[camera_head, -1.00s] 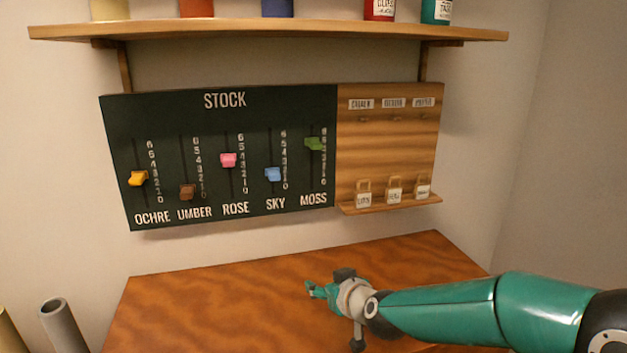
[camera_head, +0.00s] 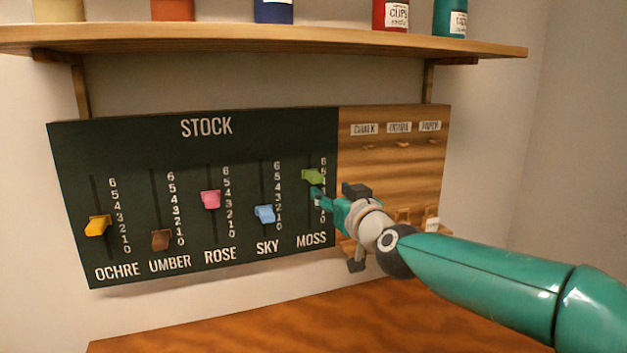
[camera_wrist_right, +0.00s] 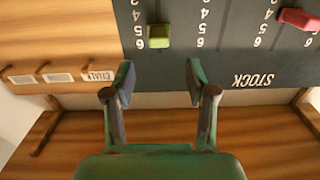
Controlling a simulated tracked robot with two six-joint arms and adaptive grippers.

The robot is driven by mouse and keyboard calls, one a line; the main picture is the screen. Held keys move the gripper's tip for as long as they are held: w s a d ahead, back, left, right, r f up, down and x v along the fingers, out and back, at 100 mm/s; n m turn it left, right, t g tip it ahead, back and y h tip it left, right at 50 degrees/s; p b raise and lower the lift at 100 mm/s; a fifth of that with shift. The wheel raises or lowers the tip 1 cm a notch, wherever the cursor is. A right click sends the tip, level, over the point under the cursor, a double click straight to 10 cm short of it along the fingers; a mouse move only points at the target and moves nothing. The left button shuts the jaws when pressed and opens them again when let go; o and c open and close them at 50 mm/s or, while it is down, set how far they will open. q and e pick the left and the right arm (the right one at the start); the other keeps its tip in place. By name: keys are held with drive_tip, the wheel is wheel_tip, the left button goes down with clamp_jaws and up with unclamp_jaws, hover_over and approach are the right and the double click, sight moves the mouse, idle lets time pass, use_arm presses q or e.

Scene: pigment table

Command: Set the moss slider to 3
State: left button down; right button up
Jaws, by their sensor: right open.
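The green moss slider (camera_head: 313,176) sits high in its slot on the dark STOCK board (camera_head: 130,150), near the 5 mark. In the right wrist view, which shows the board upside down, the moss slider (camera_wrist_right: 158,36) is close to the 5. My right gripper (camera_head: 316,196) is in front of the board, just below the moss slider in the head view, and hides part of the moss scale. In the wrist view my right gripper (camera_wrist_right: 160,80) is open and empty, with the slider beyond its fingertips and apart from them. My left gripper is not in view.
The pink rose slider (camera_head: 211,199), blue sky slider (camera_head: 264,214), brown umber slider (camera_head: 161,239) and ochre slider (camera_head: 98,225) are to the left. A wooden panel with labelled hooks (camera_head: 390,150) adjoins the board at right. A shelf (camera_head: 270,42) overhangs above; the table (camera_head: 300,325) is below.

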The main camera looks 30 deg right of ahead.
sight(318, 180)
drive_tip(key=p+x, duration=0.1)
drive_tip(key=x, duration=0.9)
drive_tip(key=shift+d, duration=0.15)
clamp_jaws()
